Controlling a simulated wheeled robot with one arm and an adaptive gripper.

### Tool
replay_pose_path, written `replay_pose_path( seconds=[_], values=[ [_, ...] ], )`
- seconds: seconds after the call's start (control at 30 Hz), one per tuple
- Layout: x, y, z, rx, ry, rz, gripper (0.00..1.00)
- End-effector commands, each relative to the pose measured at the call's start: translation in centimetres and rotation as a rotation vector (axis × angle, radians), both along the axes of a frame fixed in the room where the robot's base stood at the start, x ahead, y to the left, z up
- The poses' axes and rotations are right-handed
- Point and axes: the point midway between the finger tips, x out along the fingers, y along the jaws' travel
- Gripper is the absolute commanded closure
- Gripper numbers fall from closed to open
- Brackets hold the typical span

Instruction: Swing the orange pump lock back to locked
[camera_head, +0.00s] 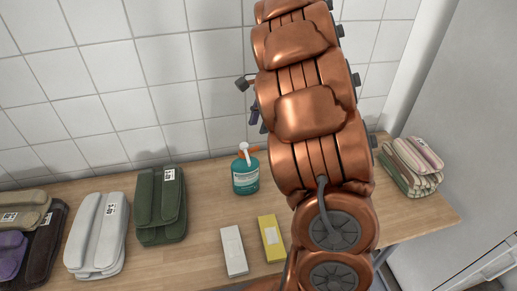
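A teal pump bottle (245,177) with a white label stands upright on the wooden table, left of my arm. Its white pump head has an orange lock piece (244,146) at the top; it is too small to tell the lock's exact position. My copper-coloured arm fills the middle right of the view. Small dark parts, seemingly of my gripper (258,120), show at the arm's left edge above the bottle, in front of the tiled wall. Most of the gripper is hidden behind the arm. I cannot tell whether it is open or shut.
A white box (233,250) and a yellow box (271,238) lie in front of the bottle. Folded green (161,207), white (97,234) and darker cloths (45,245) lie left; striped cloths (411,165) lie right. A grey appliance (465,110) stands at the right.

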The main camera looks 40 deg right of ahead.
Motion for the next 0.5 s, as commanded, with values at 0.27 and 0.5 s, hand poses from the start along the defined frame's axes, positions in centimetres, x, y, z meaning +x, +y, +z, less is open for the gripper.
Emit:
replay_pose_path(
  seconds=[0.27,0.5],
  values=[
    [2.2,-4.0,-3.5,0.071,0.014,-0.138,0.62],
    [2.6,-4.1,-4.3,0.084,0.017,-0.157,0.62]
  ],
)
